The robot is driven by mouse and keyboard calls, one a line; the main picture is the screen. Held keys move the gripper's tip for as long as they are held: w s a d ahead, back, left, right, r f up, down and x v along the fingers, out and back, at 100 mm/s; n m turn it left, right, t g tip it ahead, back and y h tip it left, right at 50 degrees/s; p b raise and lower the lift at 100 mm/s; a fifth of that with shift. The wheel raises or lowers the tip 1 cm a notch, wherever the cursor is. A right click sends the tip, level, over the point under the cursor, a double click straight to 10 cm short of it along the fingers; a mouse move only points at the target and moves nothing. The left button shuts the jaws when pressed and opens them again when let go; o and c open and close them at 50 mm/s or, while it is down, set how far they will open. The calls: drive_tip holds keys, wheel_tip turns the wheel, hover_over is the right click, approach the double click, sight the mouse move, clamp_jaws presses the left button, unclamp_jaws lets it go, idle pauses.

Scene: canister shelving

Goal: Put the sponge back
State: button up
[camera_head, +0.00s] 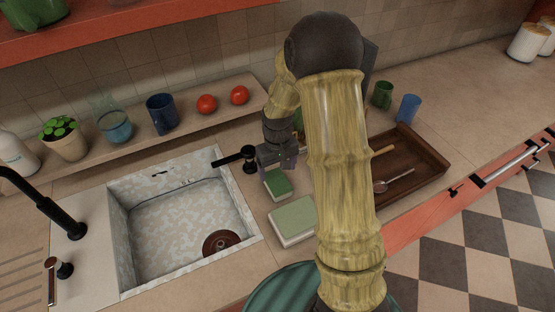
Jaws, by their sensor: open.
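A small green block with a pale lower side, which looks like the sponge (278,185), lies on the counter just right of the sink. My gripper (279,168) is open and points down right over its far end, with fingers at either side. I cannot tell whether the fingers touch it. A larger pale green block with a whitish side (292,219) lies just in front of it on the counter, close to the sink rim.
A wooden tray (425,165) with utensils is to the right, partly behind my arm. Two tomatoes, a dark blue mug (161,113) and a plant (62,138) stand on the back ledge.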

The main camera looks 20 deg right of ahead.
sight(277, 182)
wheel_tip(277, 182, up, 5)
drive_tip(key=shift+b, duration=0.35)
idle(0.3)
drive_tip(key=s+r+m+t, duration=0.1)
drive_tip(key=s+r, duration=0.1)
drive_tip(key=s, duration=0.5)
drive_tip(key=s+r+m+t, duration=0.1)
drive_tip(key=s+r, duration=0.2)
drive_tip(key=s, duration=0.5)
drive_tip(key=shift+r+t, duration=0.2)
drive_tip(key=shift+t, duration=0.1)
